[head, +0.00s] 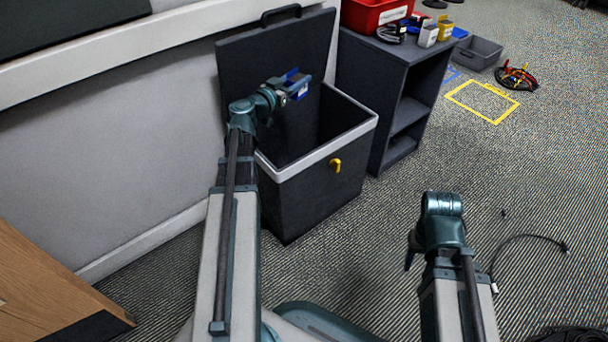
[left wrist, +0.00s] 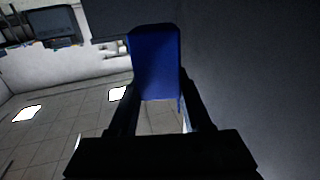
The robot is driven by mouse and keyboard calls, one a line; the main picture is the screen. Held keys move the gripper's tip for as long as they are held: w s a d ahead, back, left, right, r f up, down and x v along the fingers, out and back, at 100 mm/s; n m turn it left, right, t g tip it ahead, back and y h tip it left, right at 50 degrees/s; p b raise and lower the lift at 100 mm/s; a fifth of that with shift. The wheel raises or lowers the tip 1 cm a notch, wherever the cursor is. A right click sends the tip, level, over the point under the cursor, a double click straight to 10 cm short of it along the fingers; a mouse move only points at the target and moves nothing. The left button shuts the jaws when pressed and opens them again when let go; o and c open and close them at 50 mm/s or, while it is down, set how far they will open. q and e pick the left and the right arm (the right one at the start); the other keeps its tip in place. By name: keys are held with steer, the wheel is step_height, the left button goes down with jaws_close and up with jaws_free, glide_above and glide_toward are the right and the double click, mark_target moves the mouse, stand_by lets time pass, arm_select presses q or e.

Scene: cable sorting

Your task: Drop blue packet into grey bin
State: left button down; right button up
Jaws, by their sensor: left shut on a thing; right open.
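A blue packet (left wrist: 155,62) fills the middle of the left wrist view, between the two dark fingers of my left gripper (left wrist: 158,105). In the head view, the blue packet (head: 292,76) is partly hidden by my left gripper (head: 296,88), which is shut on it. They are above the opening of a dark grey bin (head: 318,160) with a light rim, a yellow latch and its lid raised against the wall. My right gripper (head: 410,254) is at the lower right, far from the bin; its fingers are mostly hidden behind my arm.
A dark shelf unit (head: 392,90) stands right of the bin, with a red box (head: 372,14) and small boxes on top. A grey tray (head: 478,53), a cable coil (head: 517,78) and a yellow floor outline (head: 482,101) lie beyond. A loose black cable (head: 525,238) is at right.

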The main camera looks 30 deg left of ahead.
arm_select(q)
steer(key=shift+a+f, duration=0.15)
steer(key=shift+f, duration=0.05)
step_height(320, 180, down, 6)
steer(key=b, duration=0.6)
steer(key=shift+c, duration=1.3)
jaws_free()
steer(key=shift+r, duration=0.15)
